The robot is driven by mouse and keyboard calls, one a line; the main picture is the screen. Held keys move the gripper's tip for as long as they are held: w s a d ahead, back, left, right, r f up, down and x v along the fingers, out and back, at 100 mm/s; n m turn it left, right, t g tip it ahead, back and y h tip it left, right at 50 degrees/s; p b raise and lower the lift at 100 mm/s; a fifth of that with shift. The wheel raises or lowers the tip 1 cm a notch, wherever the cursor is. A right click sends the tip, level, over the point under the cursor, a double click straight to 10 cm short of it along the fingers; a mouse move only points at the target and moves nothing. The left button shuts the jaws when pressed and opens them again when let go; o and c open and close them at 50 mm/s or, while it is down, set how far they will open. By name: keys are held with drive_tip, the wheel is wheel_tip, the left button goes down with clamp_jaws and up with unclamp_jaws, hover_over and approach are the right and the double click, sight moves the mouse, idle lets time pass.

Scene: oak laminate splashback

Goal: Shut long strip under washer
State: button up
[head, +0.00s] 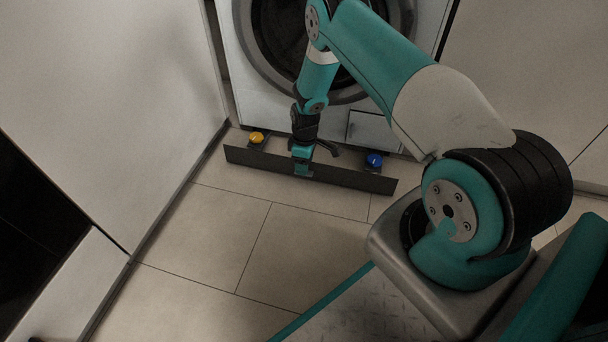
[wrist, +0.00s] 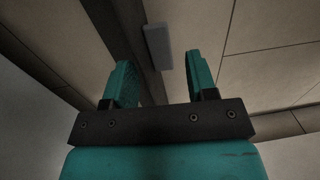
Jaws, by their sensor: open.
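The long dark strip (head: 345,176) stands low above the floor, out in front of the washer (head: 300,75), with a gap behind it. In the wrist view the strip (wrist: 135,40) runs down from the top edge, and a small grey block (wrist: 158,47) shows beside it. My gripper (head: 302,168) is at the strip's middle, covering part of it in the head view. In the wrist view my gripper (wrist: 163,78) is open, its two teal fingers apart with nothing held between them. Whether it touches the strip I cannot tell.
A yellow knob (head: 256,137) and a blue knob (head: 374,160) sit in the gap behind the strip. A pale cabinet side (head: 120,110) rises on the left. The tiled floor (head: 230,225) in front of the strip is clear.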

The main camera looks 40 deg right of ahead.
drive_tip(key=shift+f+b, duration=0.4)
drive_tip(key=shift+f, duration=0.8)
clamp_jaws()
drive_tip(key=shift+d+r+p, duration=0.1)
drive_tip(key=shift+r+p, duration=0.2)
drive_tip(key=shift+p, duration=0.1)
